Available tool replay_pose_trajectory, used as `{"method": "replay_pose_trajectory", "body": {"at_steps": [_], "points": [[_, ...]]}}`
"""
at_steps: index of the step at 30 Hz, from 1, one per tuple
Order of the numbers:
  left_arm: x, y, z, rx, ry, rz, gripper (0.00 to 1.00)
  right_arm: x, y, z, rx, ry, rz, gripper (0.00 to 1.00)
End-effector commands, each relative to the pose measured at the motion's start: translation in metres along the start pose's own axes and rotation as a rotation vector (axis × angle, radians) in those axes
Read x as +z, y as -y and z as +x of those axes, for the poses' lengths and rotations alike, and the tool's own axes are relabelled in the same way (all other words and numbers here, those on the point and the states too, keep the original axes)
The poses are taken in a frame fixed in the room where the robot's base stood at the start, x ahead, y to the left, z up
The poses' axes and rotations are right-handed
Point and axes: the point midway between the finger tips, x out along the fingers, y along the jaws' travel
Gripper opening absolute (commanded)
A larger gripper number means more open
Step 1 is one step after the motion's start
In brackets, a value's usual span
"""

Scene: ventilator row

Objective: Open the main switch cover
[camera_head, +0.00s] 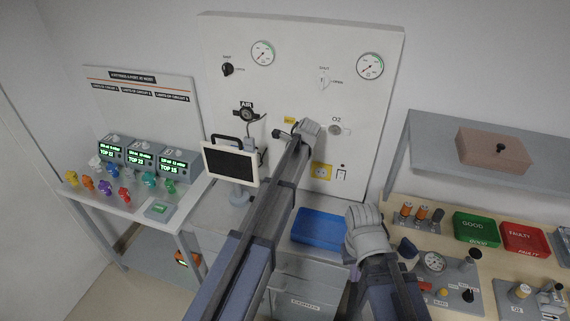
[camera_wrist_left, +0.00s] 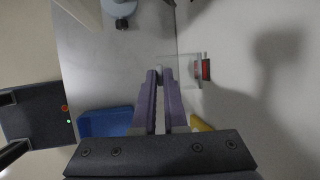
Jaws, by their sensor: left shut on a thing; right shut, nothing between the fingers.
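The main switch cover (camera_wrist_left: 186,71) is a clear box-like flap standing out from the white wall panel in the left wrist view. A red switch part (camera_wrist_left: 206,69) shows at its wall side. My left gripper (camera_wrist_left: 160,80) has its purple fingers shut on the pale outer end of the cover. In the head view my left gripper (camera_head: 310,129) is up against the panel, and its arm hides the switch and cover. My right gripper (camera_head: 362,240) hangs above the bench edge beside the blue tray, shut and empty, apart from the cover.
A monitor (camera_head: 231,163) stands left of my left arm. A blue tray (camera_head: 319,229) lies on the bench below the panel. A yellow socket plate (camera_head: 322,171) is close to my left arm. Gauges and tools crowd the right-hand table (camera_head: 398,208).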

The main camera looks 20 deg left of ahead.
Motion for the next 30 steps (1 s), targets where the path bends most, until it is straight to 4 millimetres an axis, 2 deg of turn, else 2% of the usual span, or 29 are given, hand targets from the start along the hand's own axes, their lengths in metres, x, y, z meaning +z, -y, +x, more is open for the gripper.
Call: {"method": "replay_pose_trajectory", "body": {"at_steps": [1, 10, 28, 29, 30], "points": [[0.0028, 0.0063, -0.0029, 0.024, 0.003, 0.009, 0.00, 0.0003, -0.0006, -0.0057, 0.000, 0.000, 0.000, 0.00], [0.0045, 0.0085, -0.0068, 0.132, 0.003, 0.053, 0.00, 0.0008, -0.0013, -0.0131, 0.000, 0.000, -0.001, 0.00], [0.0048, 0.0078, -0.0080, 0.160, 0.002, 0.065, 0.00, 0.0009, -0.0014, -0.0145, 0.000, 0.000, -0.001, 0.00], [0.0048, 0.0077, -0.0080, 0.160, 0.002, 0.065, 0.12, 0.0009, -0.0014, -0.0145, 0.000, 0.000, -0.001, 0.00], [0.0048, 0.0077, -0.0080, 0.160, 0.002, 0.065, 0.16, 0.0009, -0.0014, -0.0145, 0.000, 0.000, -0.001, 0.00]]}}
